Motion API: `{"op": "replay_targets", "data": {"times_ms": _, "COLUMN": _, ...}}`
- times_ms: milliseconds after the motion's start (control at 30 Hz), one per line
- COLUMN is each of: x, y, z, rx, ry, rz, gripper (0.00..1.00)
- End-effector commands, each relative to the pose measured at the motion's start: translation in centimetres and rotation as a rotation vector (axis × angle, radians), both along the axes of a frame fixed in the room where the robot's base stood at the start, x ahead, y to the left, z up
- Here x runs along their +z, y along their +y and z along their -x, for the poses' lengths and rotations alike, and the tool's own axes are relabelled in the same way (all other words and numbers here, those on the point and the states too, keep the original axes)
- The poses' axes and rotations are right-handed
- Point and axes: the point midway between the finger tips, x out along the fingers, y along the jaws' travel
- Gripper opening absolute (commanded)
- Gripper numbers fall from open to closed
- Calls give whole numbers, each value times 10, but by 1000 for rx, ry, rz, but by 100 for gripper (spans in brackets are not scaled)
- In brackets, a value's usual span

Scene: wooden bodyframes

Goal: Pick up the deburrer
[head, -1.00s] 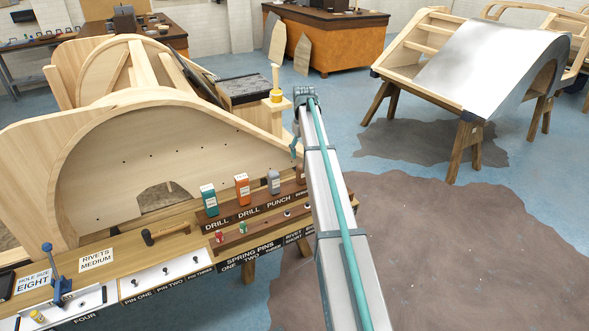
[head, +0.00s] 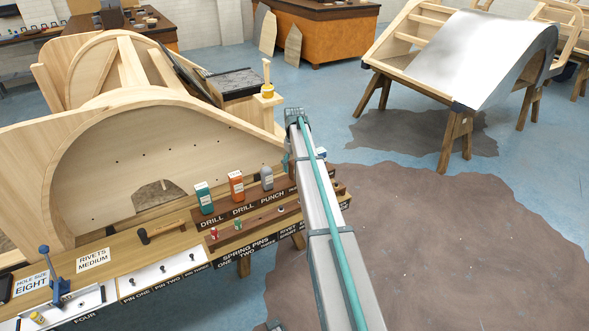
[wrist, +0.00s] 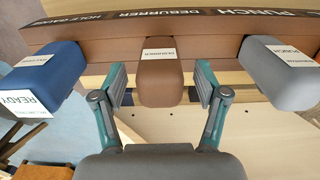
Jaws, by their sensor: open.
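The deburrer (wrist: 161,82) is a brown block-shaped tool with a white label, standing in the brown labelled rack (wrist: 185,28). In the wrist view it is centred between the two teal fingers of my gripper (wrist: 161,90). The fingers are open, one on each side, with a visible gap to the block on both sides. In the head view my arm hides the deburrer and most of the gripper; only a bit of teal shows beside the arm.
A blue tool (wrist: 44,75) stands close on one side of the deburrer and a grey punch (wrist: 278,70) on the other. Orange (head: 236,186) and teal (head: 203,198) drills stand further along the rack. A wooden bodyframe (head: 130,165) rises behind the bench.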

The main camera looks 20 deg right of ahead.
Motion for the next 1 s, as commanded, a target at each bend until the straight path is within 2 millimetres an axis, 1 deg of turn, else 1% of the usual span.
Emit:
{"op": "replay_targets", "data": {"times_ms": 133, "x": -12, "y": 0, "z": 0, "rx": 0, "ry": 0, "rz": 0, "gripper": 73}}
{"op": "replay_targets", "data": {"times_ms": 333, "x": -14, "y": 0, "z": 0, "rx": 0, "ry": -1, "rz": 0, "gripper": 73}}
{"op": "replay_targets", "data": {"times_ms": 367, "x": -14, "y": 0, "z": 0, "rx": 0, "ry": -1, "rz": 0, "gripper": 70}}
{"op": "replay_targets", "data": {"times_ms": 400, "x": -14, "y": 0, "z": 0, "rx": 0, "ry": 0, "rz": 0, "gripper": 63}}
{"op": "replay_targets", "data": {"times_ms": 767, "x": -13, "y": 0, "z": 0, "rx": 0, "ry": 0, "rz": 0, "gripper": 3}}
{"op": "replay_targets", "data": {"times_ms": 800, "x": -13, "y": 0, "z": 0, "rx": 0, "ry": 0, "rz": 0, "gripper": 0}}
{"op": "replay_targets", "data": {"times_ms": 1000, "x": -13, "y": 0, "z": 0, "rx": 0, "ry": 0, "rz": 0, "gripper": 0}}
